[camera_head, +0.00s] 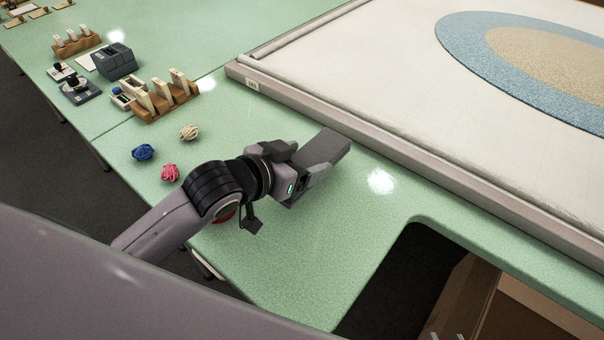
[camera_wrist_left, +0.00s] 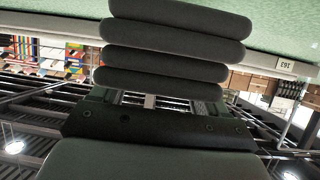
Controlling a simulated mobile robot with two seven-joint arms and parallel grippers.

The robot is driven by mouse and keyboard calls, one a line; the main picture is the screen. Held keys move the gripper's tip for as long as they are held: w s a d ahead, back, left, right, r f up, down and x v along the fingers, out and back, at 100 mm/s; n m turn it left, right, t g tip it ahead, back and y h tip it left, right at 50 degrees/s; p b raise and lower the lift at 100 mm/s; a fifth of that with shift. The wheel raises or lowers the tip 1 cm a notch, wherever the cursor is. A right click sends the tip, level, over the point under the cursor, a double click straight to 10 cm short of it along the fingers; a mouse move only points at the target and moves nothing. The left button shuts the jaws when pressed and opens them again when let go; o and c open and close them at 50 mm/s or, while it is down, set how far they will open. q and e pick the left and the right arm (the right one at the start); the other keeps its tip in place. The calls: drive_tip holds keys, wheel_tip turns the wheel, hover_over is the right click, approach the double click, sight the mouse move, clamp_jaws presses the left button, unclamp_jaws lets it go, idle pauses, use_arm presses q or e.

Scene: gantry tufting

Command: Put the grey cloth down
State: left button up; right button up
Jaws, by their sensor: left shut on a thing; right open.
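The grey cloth (camera_head: 328,146) is a flat folded pad sticking out from the tip of my left gripper (camera_head: 306,178) in the head view. My left gripper is shut on it, over the green table beside the large frame. In the left wrist view the cloth (camera_wrist_left: 178,40) shows as several thick, rounded grey layers. I cannot tell whether the cloth touches the table. The fingers hide part of its near end. My right gripper is not in view.
A large frame (camera_head: 410,167) with white backing and a blue and tan design fills the right. Blue yarn (camera_head: 143,152), pink yarn (camera_head: 170,173) and cream yarn (camera_head: 189,132) lie left. A wooden rack (camera_head: 165,101) stands behind. The green table (camera_head: 300,270) is clear in front, with a cut-out edge.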

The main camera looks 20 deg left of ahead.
use_arm(q)
drive_tip(key=shift+f, duration=1.8)
use_arm(e)
drive_tip(key=shift+f, duration=0.35)
use_arm(q)
drive_tip(key=shift+f, duration=0.1)
drive_tip(key=o, duration=1.1)
drive_tip(key=v, duration=1.2)
use_arm(e)
drive_tip(key=shift+r, duration=0.35)
